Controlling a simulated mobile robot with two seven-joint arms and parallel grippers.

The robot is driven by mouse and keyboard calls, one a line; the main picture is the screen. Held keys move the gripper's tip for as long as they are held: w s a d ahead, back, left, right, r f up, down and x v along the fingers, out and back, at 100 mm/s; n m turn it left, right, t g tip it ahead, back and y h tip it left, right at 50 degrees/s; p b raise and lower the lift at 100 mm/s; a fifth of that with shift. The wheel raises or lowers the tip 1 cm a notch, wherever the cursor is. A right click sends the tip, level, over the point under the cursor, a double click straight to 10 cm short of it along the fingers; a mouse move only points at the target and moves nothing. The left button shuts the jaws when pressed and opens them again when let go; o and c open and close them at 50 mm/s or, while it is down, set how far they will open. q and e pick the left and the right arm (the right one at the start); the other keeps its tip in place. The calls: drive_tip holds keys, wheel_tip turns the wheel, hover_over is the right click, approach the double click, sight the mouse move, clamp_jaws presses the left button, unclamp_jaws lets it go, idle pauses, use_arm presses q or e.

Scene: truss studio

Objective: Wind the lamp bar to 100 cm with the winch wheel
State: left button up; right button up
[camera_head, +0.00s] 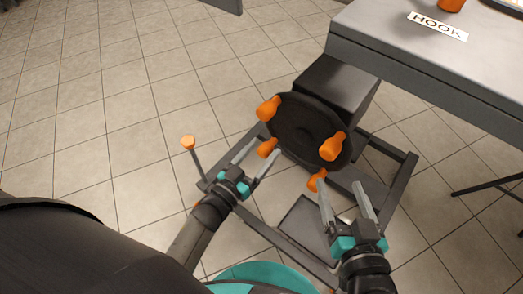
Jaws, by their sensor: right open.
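The winch wheel (303,130) is a dark disc with several orange knobs, mounted on a dark box (338,84) on a grey frame. One knob (268,109) is at its upper left, one (333,147) at its right and one (317,180) at its bottom. My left gripper (262,153) is open, its fingertips close to the left knob (269,147); I cannot tell if they touch. My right gripper (341,187) is open and empty just below the wheel, one finger beside the bottom knob. I cannot identify the lamp bar or any height reading.
An orange-topped post (188,143) stands left of my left gripper. Thin black legs (487,187) show at the right. The tiled floor at left is clear.

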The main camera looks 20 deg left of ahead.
use_arm(q)
drive_tip(key=shift+a, duration=0.1)
drive_tip(key=c, duration=1)
clamp_jaws()
drive_tip(key=shift+a, duration=0.15)
